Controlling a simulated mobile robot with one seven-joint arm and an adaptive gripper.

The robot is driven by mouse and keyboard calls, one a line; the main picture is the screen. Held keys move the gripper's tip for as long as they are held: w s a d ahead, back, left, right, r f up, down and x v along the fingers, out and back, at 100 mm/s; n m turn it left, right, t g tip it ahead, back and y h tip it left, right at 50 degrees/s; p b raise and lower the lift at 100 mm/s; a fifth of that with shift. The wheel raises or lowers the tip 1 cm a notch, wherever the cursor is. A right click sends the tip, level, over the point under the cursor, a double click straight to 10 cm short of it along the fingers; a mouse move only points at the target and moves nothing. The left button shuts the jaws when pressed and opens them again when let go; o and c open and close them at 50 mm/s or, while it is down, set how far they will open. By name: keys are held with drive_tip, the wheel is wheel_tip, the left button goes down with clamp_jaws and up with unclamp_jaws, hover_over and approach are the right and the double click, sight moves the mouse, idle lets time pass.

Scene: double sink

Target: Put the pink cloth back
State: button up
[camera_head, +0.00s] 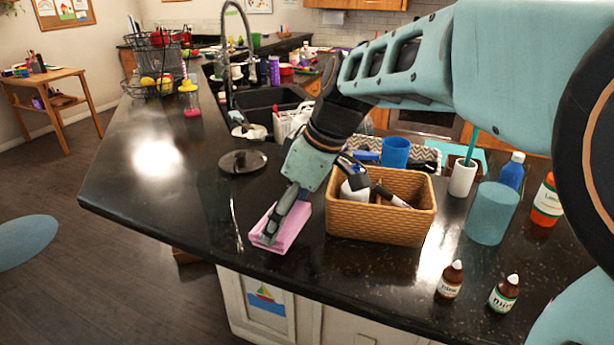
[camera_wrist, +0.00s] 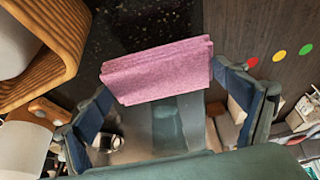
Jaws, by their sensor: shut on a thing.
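The pink cloth (camera_head: 291,228) is a folded block at the counter's front edge, just left of the wicker basket (camera_head: 380,226). My gripper (camera_head: 277,222) points down and is shut on the cloth. In the wrist view the cloth (camera_wrist: 160,70) spans between my two fingers (camera_wrist: 165,105). I cannot tell whether its underside touches the counter. The basket's wooden-looking rim (camera_wrist: 60,60) is at the upper left of the wrist view.
A metal lid (camera_head: 243,161) and a thin utensil (camera_head: 235,215) lie left of the cloth. Right of the basket stand a white cup (camera_head: 462,178), a teal cylinder (camera_head: 492,213) and small brown bottles (camera_head: 450,281). The dark counter (camera_head: 130,190) is clear at the far left.

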sight(293, 220)
drive_tip(key=shift+f, duration=2.15)
drive_tip(key=o, duration=0.9)
drive_tip(key=shift+f, duration=0.1)
drive_tip(key=shift+r, duration=0.3)
drive_tip(key=p+v, duration=0.6)
drive_tip(key=v, duration=0.5)
drive_tip(key=shift+d+r, duration=0.15)
drive_tip(key=shift+r, duration=0.2)
